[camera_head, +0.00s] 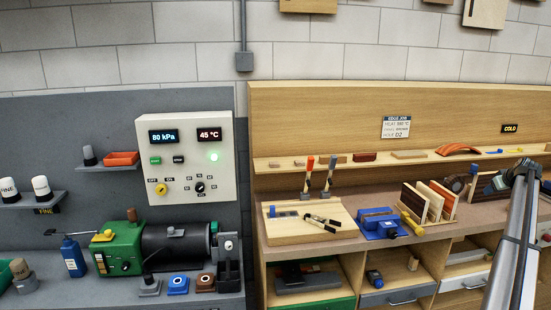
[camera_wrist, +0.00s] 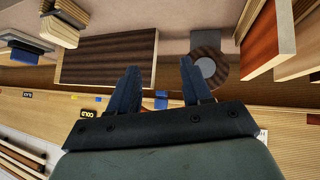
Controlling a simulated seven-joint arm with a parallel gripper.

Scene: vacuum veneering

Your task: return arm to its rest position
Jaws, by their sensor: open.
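My arm reaches in from the right edge of the head view, over the right end of the wooden workbench (camera_head: 455,232). In the head view my gripper (camera_head: 486,190) is small, near the dark round piece (camera_head: 457,184) at the back of the bench, and its fingers are hard to make out. In the wrist view my gripper (camera_wrist: 163,85) has its two dark fingers spread apart with nothing between them. A dark striped wood panel (camera_wrist: 105,58) lies beyond the left finger. A round dark disc on a grey holder (camera_wrist: 207,68) is beyond the right finger. I cannot tell contact.
Upright panels in a rack (camera_head: 430,203), a blue vise-like tool (camera_head: 378,222) and a cutting board (camera_head: 285,228) stand on the bench. A shelf (camera_head: 345,162) runs along the wooden back wall. A green and black pump (camera_head: 123,248) and a control box (camera_head: 187,158) are at left.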

